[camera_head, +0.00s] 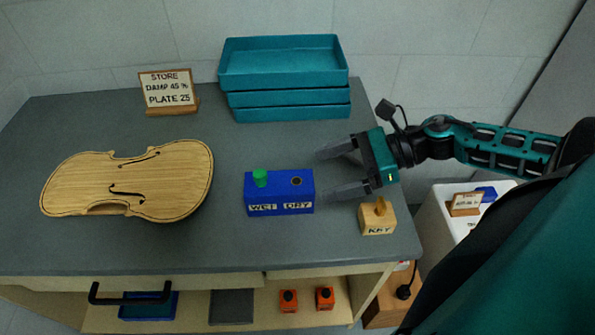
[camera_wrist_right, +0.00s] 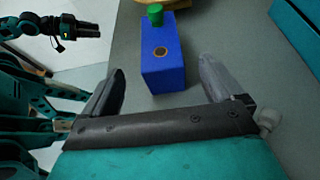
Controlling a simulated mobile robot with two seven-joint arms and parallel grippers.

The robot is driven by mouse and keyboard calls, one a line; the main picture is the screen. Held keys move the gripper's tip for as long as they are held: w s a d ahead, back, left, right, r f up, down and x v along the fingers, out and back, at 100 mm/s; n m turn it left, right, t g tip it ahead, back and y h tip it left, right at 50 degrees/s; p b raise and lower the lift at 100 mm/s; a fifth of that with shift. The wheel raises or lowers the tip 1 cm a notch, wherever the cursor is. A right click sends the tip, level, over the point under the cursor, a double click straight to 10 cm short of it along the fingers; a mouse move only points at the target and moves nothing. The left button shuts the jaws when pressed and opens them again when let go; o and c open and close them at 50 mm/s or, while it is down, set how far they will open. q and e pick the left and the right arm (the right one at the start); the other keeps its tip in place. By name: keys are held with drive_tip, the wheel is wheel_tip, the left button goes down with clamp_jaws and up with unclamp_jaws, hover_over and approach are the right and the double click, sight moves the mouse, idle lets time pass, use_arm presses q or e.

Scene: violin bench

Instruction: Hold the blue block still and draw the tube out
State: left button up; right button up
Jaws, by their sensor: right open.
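The blue block (camera_head: 279,203) sits on the grey bench, with labels reading WET and DRY on its front. The green tube (camera_head: 260,177) stands upright in the WET hole, its top showing above the block and the rest hidden. The DRY hole at the right is dark and looks empty. My right gripper (camera_head: 327,174) is open to the right of the block, its fingers pointing left and not touching it. In the right wrist view the block (camera_wrist_right: 165,75) lies ahead between the fingers, with the green tube (camera_wrist_right: 155,13) at its far end.
A wooden violin plate (camera_head: 130,180) lies left of the block. Teal stacked trays (camera_head: 290,112) and a sign (camera_head: 168,92) stand behind. A yellow wooden block with a knob (camera_head: 377,219) is close to my right gripper's near finger. Bench around the blue block is clear.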

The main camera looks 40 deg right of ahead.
sight(292, 183)
drive_tip(key=shift+b+x, duration=0.6)
drive_tip(key=shift+x, duration=3.4)
drive_tip(key=c, duration=1.2)
drive_tip(key=shift+o, duration=0.2)
